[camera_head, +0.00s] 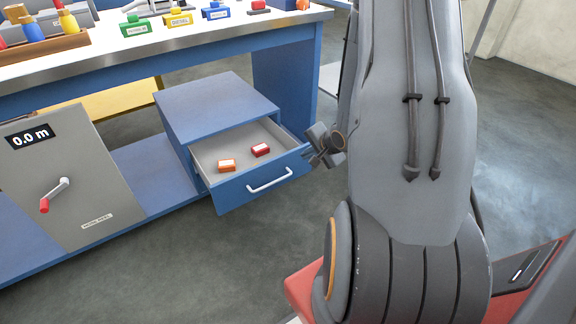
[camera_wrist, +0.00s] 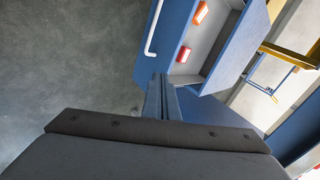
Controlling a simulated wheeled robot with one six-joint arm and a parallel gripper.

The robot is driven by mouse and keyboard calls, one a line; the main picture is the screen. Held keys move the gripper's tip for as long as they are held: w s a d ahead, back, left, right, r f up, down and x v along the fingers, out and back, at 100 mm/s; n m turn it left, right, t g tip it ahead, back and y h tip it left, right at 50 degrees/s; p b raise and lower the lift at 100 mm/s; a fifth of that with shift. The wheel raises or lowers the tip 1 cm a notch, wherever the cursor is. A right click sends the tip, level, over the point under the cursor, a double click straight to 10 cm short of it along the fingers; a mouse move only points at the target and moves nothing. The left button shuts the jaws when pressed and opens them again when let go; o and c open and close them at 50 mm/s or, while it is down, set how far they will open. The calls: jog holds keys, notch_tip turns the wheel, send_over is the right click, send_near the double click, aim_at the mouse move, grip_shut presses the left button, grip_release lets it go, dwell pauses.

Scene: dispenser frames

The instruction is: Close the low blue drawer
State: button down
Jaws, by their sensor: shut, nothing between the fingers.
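The low blue drawer (camera_head: 232,194) stands open in the blue cabinet (camera_head: 215,103) under the workbench. It has a white bar handle (camera_head: 270,180) and a grey inside. An orange box (camera_head: 227,165) and a red box (camera_head: 261,149) lie in it. In the wrist view the drawer front (camera_wrist: 173,38) and its handle (camera_wrist: 152,30) show above the fingertips. My gripper (camera_head: 314,152) is shut and empty, beside the right end of the drawer front. In the wrist view its fingers (camera_wrist: 161,80) lie close to the drawer's end; I cannot tell whether they touch.
A grey panel with a red-handled crank (camera_head: 55,195) stands left of the cabinet. The bench top (camera_head: 185,38) holds several coloured boxes and a wooden tray of bottles. The floor (camera_head: 165,270) before the drawer is clear.

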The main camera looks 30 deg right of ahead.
notch_tip(320, 180, down, 3)
jog(key=d+m+t+b, duration=0.1)
jog(key=m, duration=0.1)
jog(key=b, duration=0.3)
send_near(286, 157)
notch_tip(286, 157, down, 4)
jog(key=w, duration=0.2)
jog(key=shift+w+r+y, duration=0.1)
jog(key=shift+w+y, duration=0.2)
jog(key=shift+w, duration=0.65)
